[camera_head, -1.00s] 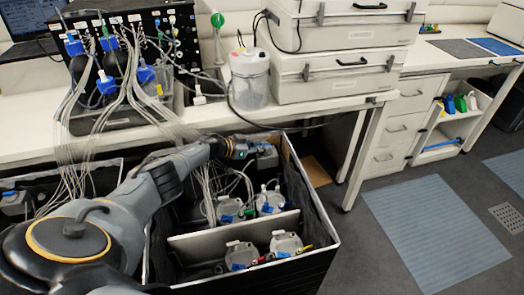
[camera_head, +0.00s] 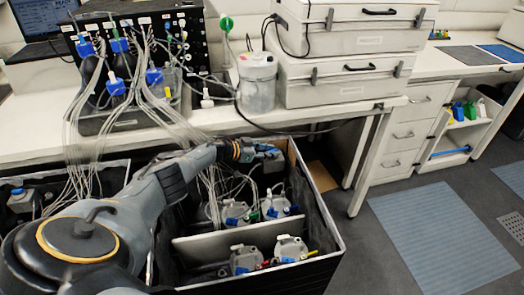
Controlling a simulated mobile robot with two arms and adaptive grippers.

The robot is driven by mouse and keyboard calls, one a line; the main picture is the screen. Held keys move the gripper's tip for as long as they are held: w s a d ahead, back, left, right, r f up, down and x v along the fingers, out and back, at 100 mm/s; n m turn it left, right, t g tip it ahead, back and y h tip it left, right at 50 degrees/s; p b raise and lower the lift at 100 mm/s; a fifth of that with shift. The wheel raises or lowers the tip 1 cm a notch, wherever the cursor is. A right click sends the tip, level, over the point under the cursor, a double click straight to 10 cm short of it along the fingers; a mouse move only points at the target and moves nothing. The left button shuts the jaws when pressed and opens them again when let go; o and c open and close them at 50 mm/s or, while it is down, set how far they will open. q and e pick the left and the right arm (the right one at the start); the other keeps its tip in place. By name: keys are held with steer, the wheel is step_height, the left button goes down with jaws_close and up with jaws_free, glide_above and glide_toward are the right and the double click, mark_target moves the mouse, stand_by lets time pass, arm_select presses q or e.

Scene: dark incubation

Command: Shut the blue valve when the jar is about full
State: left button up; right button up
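Several clear jars with pale lids sit in a black open-topped box (camera_head: 335,235), split by a pale divider (camera_head: 225,240). Two jars are behind it, a left one (camera_head: 235,211) and a right one (camera_head: 275,203); two are in front, a left one (camera_head: 244,256) and a right one (camera_head: 290,245). Small blue valve parts show at the jars, one at the front left jar (camera_head: 241,270); their positions are too small to read. Liquid levels cannot be told. My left gripper (camera_head: 271,158) is over the box's back right corner, apart from the jars; its fingers are too small to judge. My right gripper is not in view.
Bundles of thin tubes (camera_head: 210,185) run from bottles with blue caps (camera_head: 117,85) on the bench down into the box. A translucent canister (camera_head: 257,82) and stacked white cases (camera_head: 345,75) stand on the bench (camera_head: 30,142). The floor at right is clear around a grey mat (camera_head: 440,235).

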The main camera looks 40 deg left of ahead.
arm_select(q)
steer(key=shift+s+a+r, duration=0.1)
steer(key=shift+s+a, duration=0.35)
steer(key=shift+s, duration=0.05)
steer(key=v, duration=0.6)
steer(key=shift+s+r, duration=0.3)
steer(key=shift+o, duration=0.2)
